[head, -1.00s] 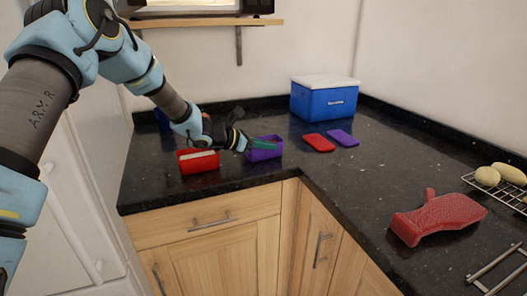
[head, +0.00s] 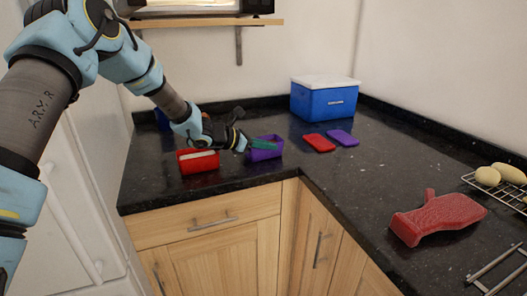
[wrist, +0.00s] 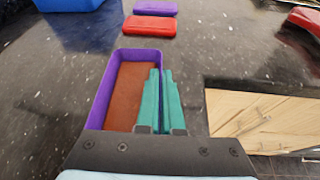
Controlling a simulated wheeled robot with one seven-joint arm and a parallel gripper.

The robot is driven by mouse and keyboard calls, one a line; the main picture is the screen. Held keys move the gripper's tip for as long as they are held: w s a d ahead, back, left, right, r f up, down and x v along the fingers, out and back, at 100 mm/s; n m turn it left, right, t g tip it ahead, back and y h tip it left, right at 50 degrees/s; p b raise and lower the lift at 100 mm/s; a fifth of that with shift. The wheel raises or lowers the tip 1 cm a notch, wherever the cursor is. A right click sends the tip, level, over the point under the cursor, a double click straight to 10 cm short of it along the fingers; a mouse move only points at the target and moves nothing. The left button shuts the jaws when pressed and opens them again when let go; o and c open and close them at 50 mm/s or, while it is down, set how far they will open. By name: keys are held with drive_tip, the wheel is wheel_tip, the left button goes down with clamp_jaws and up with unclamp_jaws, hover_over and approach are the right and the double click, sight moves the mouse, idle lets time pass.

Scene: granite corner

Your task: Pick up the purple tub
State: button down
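The purple tub (head: 268,154) is on the dark counter near its front edge, just right of a red tub. In the wrist view the purple tub (wrist: 101,97) is open-topped with a brown inside. My gripper (head: 262,145) is at the tub, its green fingers pointing along it. In the wrist view my gripper's fingers (wrist: 161,80) are close together at the tub's right wall, one on the inner side and one on the outer side. They look shut on that wall. The near end of the tub is hidden behind my gripper.
The red tub (head: 198,167) with pale contents stands close on the left. A red lid (head: 319,143) and a purple lid (head: 342,138) lie to the right, before a blue cooler (head: 322,104). A red mitt (head: 437,218) lies farther right. The counter between is clear.

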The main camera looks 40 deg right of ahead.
drive_tip(key=shift+r, duration=0.2)
drive_tip(key=shift+r+b, duration=0.55)
wheel_tip(320, 180, up, 2)
drive_tip(key=shift+r+b, duration=0.1)
drive_tip(key=shift+b, duration=0.55)
drive_tip(key=s+a+b, duration=0.3)
drive_tip(key=s+b, duration=0.1)
drive_tip(key=s, duration=0.4)
drive_tip(key=s+a+b, duration=0.3)
drive_tip(key=s+b, duration=0.1)
drive_tip(key=s, duration=0.4)
drive_tip(key=shift+s+a+b, duration=0.25)
drive_tip(key=shift+s+b, duration=0.15)
